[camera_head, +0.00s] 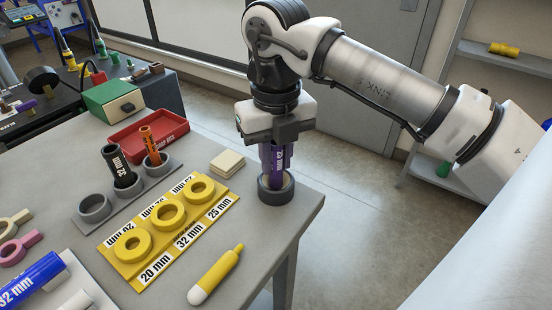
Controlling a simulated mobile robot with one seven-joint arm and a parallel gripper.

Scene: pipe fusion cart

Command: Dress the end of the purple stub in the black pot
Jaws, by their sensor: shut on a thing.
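The purple stub (284,179) is upright, its lower end inside the black pot (276,194) at the right corner of the table. I cannot tell whether the end touches the pot's bottom. My gripper (276,151) points down over the pot and is shut on the upper part of the purple stub. The fingers hide part of the stub and its printed label.
Left of the pot lie pale square pads (227,163) and a yellow size board (165,254) with rings. A grey holder (95,208) carries black and orange stubs. A red tray (147,137) stands behind. A yellow marker (218,273) lies in front. The table edge is close right of the pot.

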